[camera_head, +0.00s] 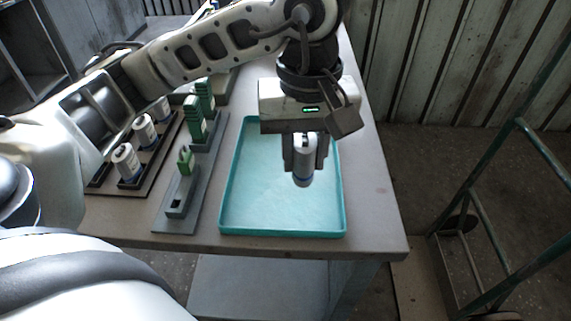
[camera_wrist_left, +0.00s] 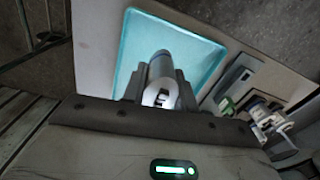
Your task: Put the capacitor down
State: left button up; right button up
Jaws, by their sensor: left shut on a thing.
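A silver-white cylindrical capacitor (camera_head: 303,165) is held between the fingers of my left gripper (camera_head: 304,152). It hangs upright above the teal tray (camera_head: 228,205). The lower end of the capacitor shows against the tray floor, and I cannot tell whether it touches. In the left wrist view the capacitor's end (camera_wrist_left: 161,92) with dark terminals sits between the two fingers of the left gripper (camera_wrist_left: 160,85). The tray (camera_wrist_left: 200,45) lies behind it there. The tray looks otherwise empty. My right gripper is not in view.
Left of the tray, a grey holder (camera_head: 172,212) carries green connector parts (camera_head: 195,115). Further left, a dark rack (camera_head: 155,165) holds several white capacitors (camera_head: 126,160). A green-framed cart (camera_head: 490,205) stands right of the table (camera_head: 375,190).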

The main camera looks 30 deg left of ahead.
pick_arm(q)
jog(key=w+a+f, duration=0.1)
jog(key=a+f, duration=0.2)
jog(key=w+a+f, duration=0.1)
jog(key=f, duration=0.1)
jog(key=shift+w+a+f+b, duration=0.1)
jog(key=shift+w+a+b, duration=0.15)
jog(key=shift+w+b, duration=0.1)
jog(key=shift+w+a+f, duration=0.15)
jog(key=shift+a+f, duration=0.25)
jog(key=shift+f, duration=0.1)
notch_tip(320, 180, down, 3)
jog(key=shift+w+a+f+p, duration=0.1)
jog(key=shift+a+p, duration=0.05)
jog(key=shift+p, duration=0.3)
jog(key=shift+f+b, duration=0.4)
jog(key=o, duration=0.8)
jog(key=shift+r, duration=0.1)
jog(key=shift+o, duration=0.2)
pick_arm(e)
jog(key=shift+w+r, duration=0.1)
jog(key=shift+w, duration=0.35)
pick_arm(q)
jog(key=shift+r, duration=0.1)
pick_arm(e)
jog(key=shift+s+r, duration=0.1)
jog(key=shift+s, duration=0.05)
